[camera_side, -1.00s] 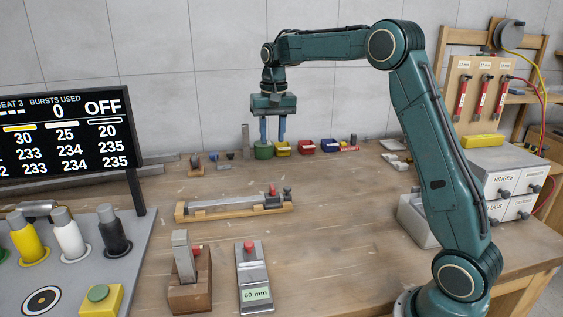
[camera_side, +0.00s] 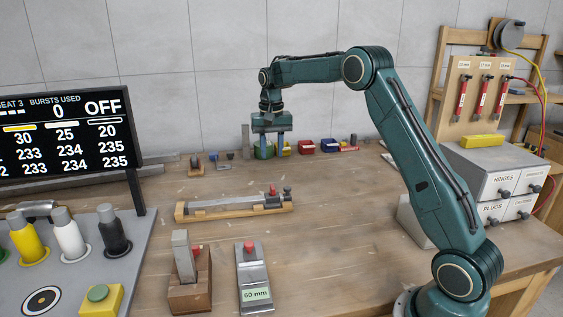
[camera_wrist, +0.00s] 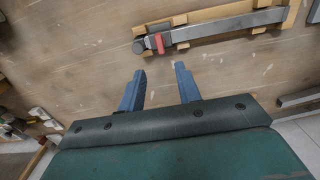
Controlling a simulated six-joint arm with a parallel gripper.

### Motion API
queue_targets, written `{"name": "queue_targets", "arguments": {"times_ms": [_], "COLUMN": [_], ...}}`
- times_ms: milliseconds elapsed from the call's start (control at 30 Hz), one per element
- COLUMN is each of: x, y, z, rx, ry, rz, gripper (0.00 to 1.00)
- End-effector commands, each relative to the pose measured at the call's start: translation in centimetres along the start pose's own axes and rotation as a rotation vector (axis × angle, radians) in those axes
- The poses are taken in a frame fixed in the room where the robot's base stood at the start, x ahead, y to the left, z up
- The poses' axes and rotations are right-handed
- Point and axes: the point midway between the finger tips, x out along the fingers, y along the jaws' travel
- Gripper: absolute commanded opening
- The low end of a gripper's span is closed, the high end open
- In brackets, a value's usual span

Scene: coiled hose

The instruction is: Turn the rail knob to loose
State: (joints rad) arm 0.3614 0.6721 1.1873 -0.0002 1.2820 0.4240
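The rail (camera_side: 225,203) is a long grey bar on a wooden base, lying mid-table in the side view. Its dark slider and dark round knob (camera_side: 287,191) are at the right end, with a small red piece (camera_side: 272,190) beside them. In the wrist view the rail (camera_wrist: 225,25) runs across the top; the dark knob (camera_wrist: 139,47) is at its left end, near the red piece (camera_wrist: 160,43). My gripper (camera_side: 272,156) is open and empty above the table, behind the rail. In the wrist view the gripper's blue fingers (camera_wrist: 160,72) are apart, short of the rail. The knob's setting is not readable.
Coloured bins (camera_side: 306,146) line the back by the wall. A wooden block with a grey upright (camera_side: 190,285) and a 60 mm gauge (camera_side: 254,275) stand in front. Drawers (camera_side: 497,180) are at right. Bare table lies right of the rail.

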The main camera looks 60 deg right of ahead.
Motion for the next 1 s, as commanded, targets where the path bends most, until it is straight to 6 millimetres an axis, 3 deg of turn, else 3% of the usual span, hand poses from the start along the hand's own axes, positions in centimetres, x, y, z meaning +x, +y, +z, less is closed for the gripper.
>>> {"name": "queue_targets", "arguments": {"times_ms": [600, 1000], "x": [9.2, 11.5], "y": [0.0, 0.0], "z": [0.1, 0.0], "rx": [0.0, 0.0], "ry": [-0.003, 0.0], "rz": [0.001, 0.0], "gripper": [0.34, 0.34]}}
